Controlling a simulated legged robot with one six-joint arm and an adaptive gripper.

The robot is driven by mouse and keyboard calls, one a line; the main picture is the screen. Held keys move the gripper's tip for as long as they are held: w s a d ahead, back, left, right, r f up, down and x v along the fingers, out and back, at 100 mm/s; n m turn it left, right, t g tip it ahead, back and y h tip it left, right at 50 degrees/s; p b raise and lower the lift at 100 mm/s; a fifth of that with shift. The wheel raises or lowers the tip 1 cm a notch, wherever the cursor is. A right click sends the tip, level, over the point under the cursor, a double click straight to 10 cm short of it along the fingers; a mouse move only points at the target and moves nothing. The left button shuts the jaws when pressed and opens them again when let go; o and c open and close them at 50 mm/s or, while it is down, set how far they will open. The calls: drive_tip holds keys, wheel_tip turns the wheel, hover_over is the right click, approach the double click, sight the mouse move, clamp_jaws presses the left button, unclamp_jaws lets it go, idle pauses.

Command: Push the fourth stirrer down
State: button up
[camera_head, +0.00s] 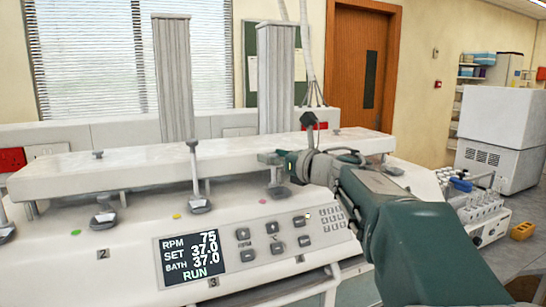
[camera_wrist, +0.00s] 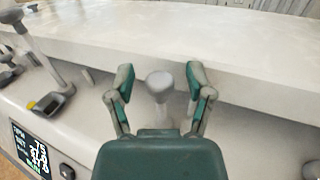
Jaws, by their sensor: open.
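The fourth stirrer shows in the wrist view as a round grey knob (camera_wrist: 158,84) on a short pale stem. It stands between the two fingers of my gripper (camera_wrist: 159,78), with gaps on both sides. In the head view my gripper (camera_head: 278,159) reaches in from the right, just above the fourth stirrer's grey base (camera_head: 279,191), and hides its top. My gripper is open and holds nothing. The third stirrer (camera_head: 195,165) stands tall to the left, and it also shows at the left of the wrist view (camera_wrist: 38,58).
The white tester's front panel has a display (camera_head: 190,257) reading RUN and a keypad (camera_head: 331,218). The second stirrer's base (camera_head: 104,217) sits further left. A long white ledge (camera_head: 145,168) runs behind the stirrers.

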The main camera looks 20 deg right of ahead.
drive_tip(key=shift+s, duration=0.1)
drive_tip(key=v, duration=1.1)
drive_tip(key=shift+s+d, duration=0.15)
drive_tip(key=shift+s, duration=0.15)
drive_tip(key=shift+f, duration=0.1)
